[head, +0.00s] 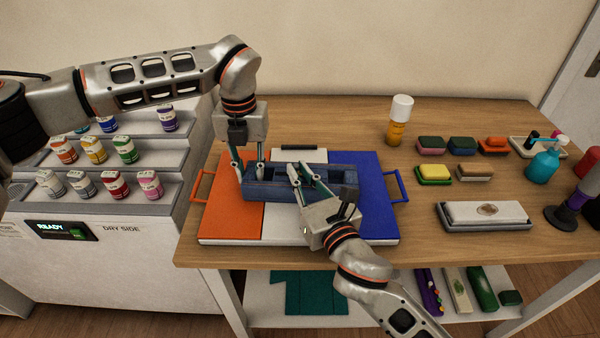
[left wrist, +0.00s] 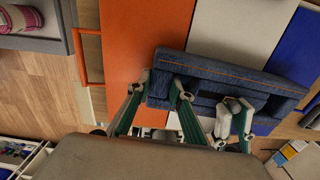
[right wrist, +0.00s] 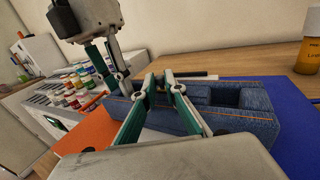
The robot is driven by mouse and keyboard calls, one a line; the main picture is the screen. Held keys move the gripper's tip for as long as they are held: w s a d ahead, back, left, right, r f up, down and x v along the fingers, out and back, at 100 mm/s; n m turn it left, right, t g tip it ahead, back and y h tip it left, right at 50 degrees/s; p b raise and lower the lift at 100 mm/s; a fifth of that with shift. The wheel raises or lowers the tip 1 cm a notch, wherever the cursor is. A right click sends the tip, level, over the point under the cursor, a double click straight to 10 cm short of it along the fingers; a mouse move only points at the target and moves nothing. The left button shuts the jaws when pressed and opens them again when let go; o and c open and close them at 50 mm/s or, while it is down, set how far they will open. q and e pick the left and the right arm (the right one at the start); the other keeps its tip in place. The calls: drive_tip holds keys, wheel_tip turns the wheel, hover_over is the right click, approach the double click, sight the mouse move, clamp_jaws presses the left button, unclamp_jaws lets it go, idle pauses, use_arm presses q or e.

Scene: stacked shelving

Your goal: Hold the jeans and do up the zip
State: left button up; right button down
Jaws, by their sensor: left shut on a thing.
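The jeans (head: 262,188) are a dark blue denim block with orange stitching, lying across the white middle of a board. They also show in the left wrist view (left wrist: 220,72) and the right wrist view (right wrist: 235,122). My left gripper (head: 248,168) points down and is shut on the jeans at their left end; its fingers also show in the left wrist view (left wrist: 162,84). My right gripper (head: 301,172) reaches in from the front, with its fingertips close together over the middle of the jeans (right wrist: 161,80). I cannot make out the zip pull or whether these fingers grip it.
The board has an orange panel (head: 228,222), a blue panel (head: 372,222) and side handles. A stepped shelf of small bottles (head: 115,210) stands left. Bare wood lies behind the board.

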sight(281, 180)
drive_tip(key=shift+w+a, duration=0.1)
drive_tip(key=shift+a, duration=2.25)
drive_tip(key=c, duration=2.1)
unclamp_jaws()
drive_tip(key=shift+w+d, duration=0.1)
drive_tip(key=shift+d, duration=0.1)
